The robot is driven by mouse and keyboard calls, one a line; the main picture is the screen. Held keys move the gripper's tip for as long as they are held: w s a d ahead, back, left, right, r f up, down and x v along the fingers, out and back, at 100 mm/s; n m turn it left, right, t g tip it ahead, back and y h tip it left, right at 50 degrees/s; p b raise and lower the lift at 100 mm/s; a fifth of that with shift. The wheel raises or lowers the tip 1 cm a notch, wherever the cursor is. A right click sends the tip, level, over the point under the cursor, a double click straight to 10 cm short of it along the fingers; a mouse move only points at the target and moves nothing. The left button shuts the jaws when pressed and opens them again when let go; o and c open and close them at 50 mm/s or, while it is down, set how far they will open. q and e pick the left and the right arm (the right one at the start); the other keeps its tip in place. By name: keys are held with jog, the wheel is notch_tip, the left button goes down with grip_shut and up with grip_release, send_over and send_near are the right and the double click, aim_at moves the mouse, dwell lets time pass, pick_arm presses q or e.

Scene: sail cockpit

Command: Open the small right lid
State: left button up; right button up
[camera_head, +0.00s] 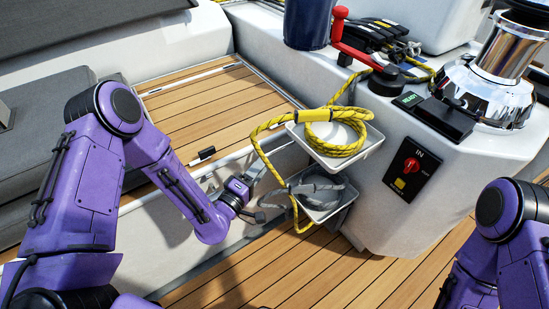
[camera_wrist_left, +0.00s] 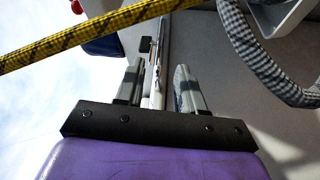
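No lid is clearly marked as the small right one. A slatted wooden seat panel (camera_head: 215,105) lies flat, with a small black fitting (camera_head: 203,155) at its front edge. A small black flap (camera_head: 445,118) lies on the white console at right; I cannot tell which is meant. My left gripper (camera_head: 256,193) is low beside the white seat front, left of the hanging rope. In the left wrist view, its two fingers (camera_wrist_left: 158,88) stand apart; a thin pale strip shows between them, and I cannot tell whether they touch it. My right gripper is out of view.
A yellow rope (camera_head: 335,115) lies over an upper white tray (camera_head: 365,150) and hangs close to my left gripper. A grey rope (camera_head: 315,190) is in the lower tray. A chrome winch (camera_head: 490,85) and red handle (camera_head: 338,30) stand on the console. Wooden floor (camera_head: 290,275) is clear below.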

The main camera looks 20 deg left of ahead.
aim_at(275, 151)
pick_arm(q)
jog(key=x, duration=0.8)
jog(key=shift+w+b, duration=0.1)
jog(key=shift+b, duration=0.2)
grip_shut()
